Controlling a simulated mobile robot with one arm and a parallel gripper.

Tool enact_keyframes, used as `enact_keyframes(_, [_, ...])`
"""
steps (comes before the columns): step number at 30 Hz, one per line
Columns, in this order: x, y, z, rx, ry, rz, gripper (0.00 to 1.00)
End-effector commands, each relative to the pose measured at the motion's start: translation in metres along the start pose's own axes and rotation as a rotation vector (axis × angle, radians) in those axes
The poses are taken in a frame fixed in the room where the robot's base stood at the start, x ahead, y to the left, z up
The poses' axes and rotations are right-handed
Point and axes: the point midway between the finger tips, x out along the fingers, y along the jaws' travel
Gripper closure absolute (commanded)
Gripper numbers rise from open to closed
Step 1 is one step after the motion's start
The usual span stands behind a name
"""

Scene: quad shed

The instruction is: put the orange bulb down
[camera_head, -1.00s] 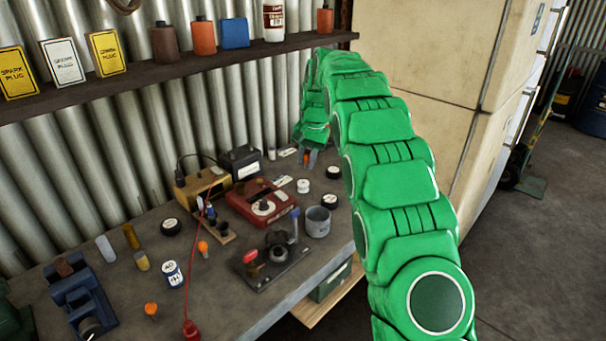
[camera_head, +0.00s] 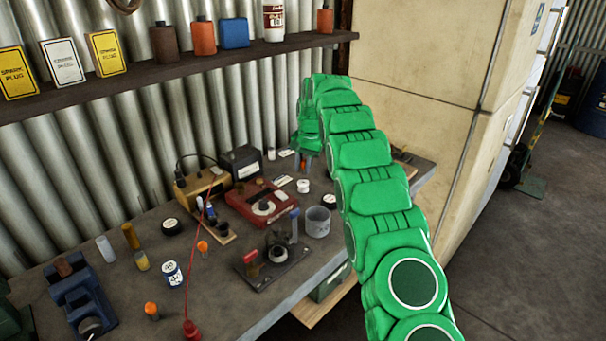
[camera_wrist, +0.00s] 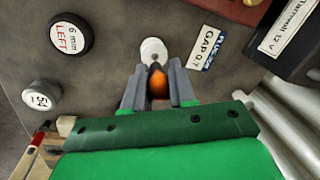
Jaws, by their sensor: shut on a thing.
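My gripper (camera_wrist: 158,90) points down over the far right part of the workbench in the wrist view. Its two grey fingers are shut on the orange bulb (camera_wrist: 158,84), which shows between the fingertips. I cannot tell whether the bulb touches the bench top.
A black "6 mm LEFT" cap (camera_wrist: 70,38), a white-topped cap (camera_wrist: 42,97), a "GAP" card (camera_wrist: 210,47) and a 12 V box (camera_wrist: 288,35) surround the gripper. Other orange-topped pieces (camera_head: 152,310) stand at front left. A corrugated wall (camera_head: 120,170) rises behind, with a shelf (camera_head: 180,68) above.

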Motion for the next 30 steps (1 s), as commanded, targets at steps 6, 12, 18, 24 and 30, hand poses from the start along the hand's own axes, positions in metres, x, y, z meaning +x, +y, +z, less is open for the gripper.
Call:
enact_keyframes(6, [0.002,0.0,-0.002,0.0,-0.001,0.0,0.92])
enact_keyframes(12, [0.007,-0.001,-0.005,0.0,-0.001,0.001,0.92])
enact_keyframes(18, [0.017,0.0,-0.005,0.0,-0.002,0.001,0.92])
enact_keyframes(24, [0.033,0.002,-0.005,0.0,-0.002,0.001,0.92])
enact_keyframes(30, [0.039,0.003,-0.006,-0.001,0.0,0.0,0.92])
